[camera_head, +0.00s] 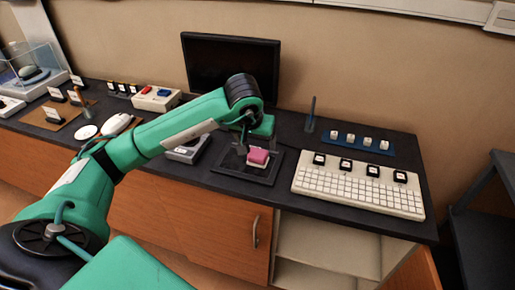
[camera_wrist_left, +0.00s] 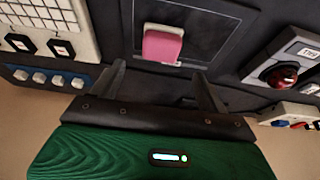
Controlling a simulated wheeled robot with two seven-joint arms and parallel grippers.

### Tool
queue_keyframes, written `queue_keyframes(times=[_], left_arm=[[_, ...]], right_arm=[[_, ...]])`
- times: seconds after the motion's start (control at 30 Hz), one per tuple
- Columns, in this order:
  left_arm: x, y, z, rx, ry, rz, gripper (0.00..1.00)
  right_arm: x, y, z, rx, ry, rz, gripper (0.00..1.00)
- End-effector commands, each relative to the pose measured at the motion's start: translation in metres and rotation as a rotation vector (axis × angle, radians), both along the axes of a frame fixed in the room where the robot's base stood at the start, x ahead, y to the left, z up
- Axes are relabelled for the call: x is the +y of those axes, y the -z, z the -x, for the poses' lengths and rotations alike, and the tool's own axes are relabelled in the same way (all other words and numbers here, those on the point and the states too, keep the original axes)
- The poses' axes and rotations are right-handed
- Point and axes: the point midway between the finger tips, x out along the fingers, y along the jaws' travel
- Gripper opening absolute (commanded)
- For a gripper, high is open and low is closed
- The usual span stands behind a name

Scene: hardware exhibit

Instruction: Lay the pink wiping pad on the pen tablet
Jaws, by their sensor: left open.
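The pink wiping pad (camera_head: 258,157) is a small block with a paler edge. It lies on the dark, flat pen tablet (camera_head: 232,171), right of the tablet's middle in the head view. In the left wrist view the pad (camera_wrist_left: 162,44) rests inside the tablet's border line (camera_wrist_left: 222,22). My left gripper (camera_head: 244,144) is just above and behind the pad. Its two fingers, seen in the left wrist view (camera_wrist_left: 161,80), are apart with nothing between them, and the pad is clear of them. My right gripper is in neither view.
A white keyboard (camera_head: 355,189) with several black-and-white keycap pieces stands right of the tablet, with a blue strip (camera_head: 358,141) behind it. A black monitor (camera_head: 205,62) stands behind my arm. A grey box with a red button (camera_wrist_left: 288,72) is beside the tablet.

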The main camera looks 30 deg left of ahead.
Motion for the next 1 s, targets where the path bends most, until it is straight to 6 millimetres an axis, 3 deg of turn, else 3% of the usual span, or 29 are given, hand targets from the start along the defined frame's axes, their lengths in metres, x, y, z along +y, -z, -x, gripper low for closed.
queue_keyframes(times=[0.1,0.3,1.0], left_arm=[[-0.002,-0.021,0.008,-0.003,0.001,-0.001,0.77],[-0.003,-0.037,0.015,-0.001,0.001,-0.002,0.77],[-0.003,-0.038,0.016,0.001,0.0,-0.001,0.77]], right_arm=[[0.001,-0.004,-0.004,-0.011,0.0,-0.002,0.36],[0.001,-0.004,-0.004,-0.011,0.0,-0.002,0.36],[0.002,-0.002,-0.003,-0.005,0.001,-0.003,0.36]])
